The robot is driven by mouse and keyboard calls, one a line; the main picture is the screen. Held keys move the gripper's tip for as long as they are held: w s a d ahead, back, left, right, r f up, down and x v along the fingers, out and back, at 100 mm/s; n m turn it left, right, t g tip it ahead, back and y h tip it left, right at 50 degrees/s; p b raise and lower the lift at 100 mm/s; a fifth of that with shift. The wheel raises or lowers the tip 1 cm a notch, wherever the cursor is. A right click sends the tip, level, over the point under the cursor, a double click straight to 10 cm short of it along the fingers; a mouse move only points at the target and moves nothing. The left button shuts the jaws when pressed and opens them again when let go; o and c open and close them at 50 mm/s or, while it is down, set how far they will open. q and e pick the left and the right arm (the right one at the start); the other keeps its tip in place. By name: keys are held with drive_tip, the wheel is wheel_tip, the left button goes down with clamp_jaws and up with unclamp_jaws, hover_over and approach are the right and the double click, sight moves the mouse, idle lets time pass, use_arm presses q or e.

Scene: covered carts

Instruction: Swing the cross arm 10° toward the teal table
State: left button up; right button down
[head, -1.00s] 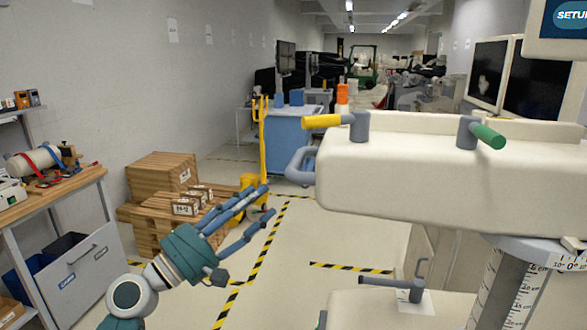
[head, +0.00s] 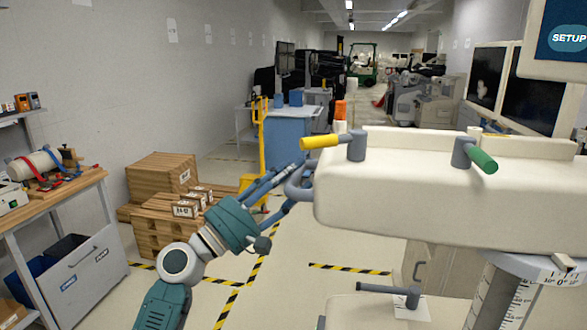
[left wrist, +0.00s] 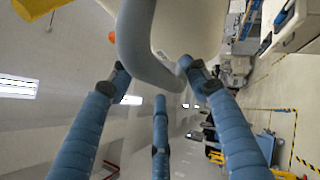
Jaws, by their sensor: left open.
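The cross arm (head: 430,195) is a thick cream beam across the right of the head view. It has a grey-blue loop handle (head: 291,188) on its left end, and yellow (head: 319,142) and green (head: 482,161) grips on top. My left gripper (head: 298,176) is open at the loop handle, its blue fingers reaching up to it. In the left wrist view the handle (left wrist: 138,40) runs between the spread fingertips (left wrist: 153,72); I cannot tell whether they touch. A degree scale (head: 562,276) sits on the column below the beam. I cannot make out a teal table. My right gripper is not in view.
A yellow pallet truck (head: 260,150) and wooden crates (head: 160,222) stand behind my left arm. A workbench (head: 60,190) is at the far left. A blue cart (head: 290,135) stands farther back. A lower cream part with a grey lever (head: 385,289) lies beneath the beam. Taped floor between is clear.

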use_arm(q)
drive_tip(key=shift+w+d+r, duration=0.1)
drive_tip(key=shift+w+d, duration=0.15)
drive_tip(key=shift+d, duration=0.05)
